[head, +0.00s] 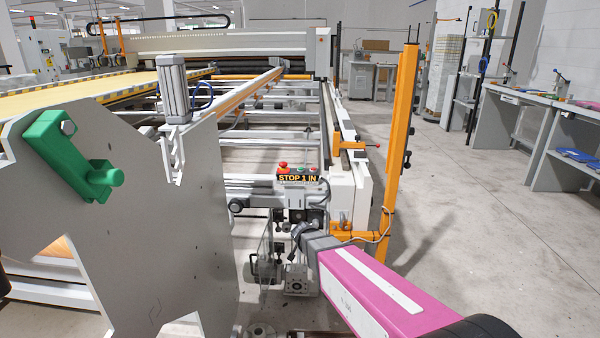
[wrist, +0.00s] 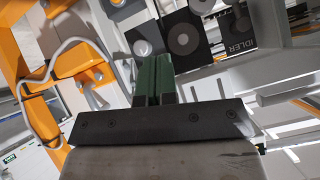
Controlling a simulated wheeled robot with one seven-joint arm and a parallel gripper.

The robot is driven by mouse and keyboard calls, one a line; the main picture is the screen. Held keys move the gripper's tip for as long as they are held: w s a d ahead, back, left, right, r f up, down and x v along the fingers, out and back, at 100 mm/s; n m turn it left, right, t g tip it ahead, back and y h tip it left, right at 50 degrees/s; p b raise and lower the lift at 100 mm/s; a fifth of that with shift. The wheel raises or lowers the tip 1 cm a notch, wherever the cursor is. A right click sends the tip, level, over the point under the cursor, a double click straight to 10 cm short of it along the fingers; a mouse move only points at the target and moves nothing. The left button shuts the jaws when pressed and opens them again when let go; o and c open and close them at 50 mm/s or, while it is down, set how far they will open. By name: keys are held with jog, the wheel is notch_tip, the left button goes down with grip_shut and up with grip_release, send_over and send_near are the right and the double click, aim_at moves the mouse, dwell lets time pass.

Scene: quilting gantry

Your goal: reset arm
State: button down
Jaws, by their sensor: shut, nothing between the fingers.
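My gripper (wrist: 152,62) shows in the wrist view with its two dark green fingers together and nothing between them. Behind it in that view are grey machine plates with round dark parts and a black label reading IDLER (wrist: 240,42). In the head view my pink arm reaches forward from the lower right toward the end of the quilting machine. Its far end is by the machine's lower mechanism, below the STOP 1 IN control box (head: 298,178). The fingers are not clear in the head view. I cannot tell whether they touch anything.
A large grey side plate (head: 150,200) with a green handle (head: 75,160) stands close at left. An orange post (head: 403,120) rises right of my arm's far end, with an orange bracket and cable (wrist: 60,90) near my gripper. Open floor (head: 480,230) lies right, before grey workbenches (head: 560,130).

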jog(key=s+d+r+n+g, duration=0.2)
jog(key=s+d+g, duration=0.8)
jog(key=s+d, duration=1)
jog(key=s, duration=0.3)
jog(key=shift+d+n, duration=0.3)
jog(key=shift+n, duration=0.1)
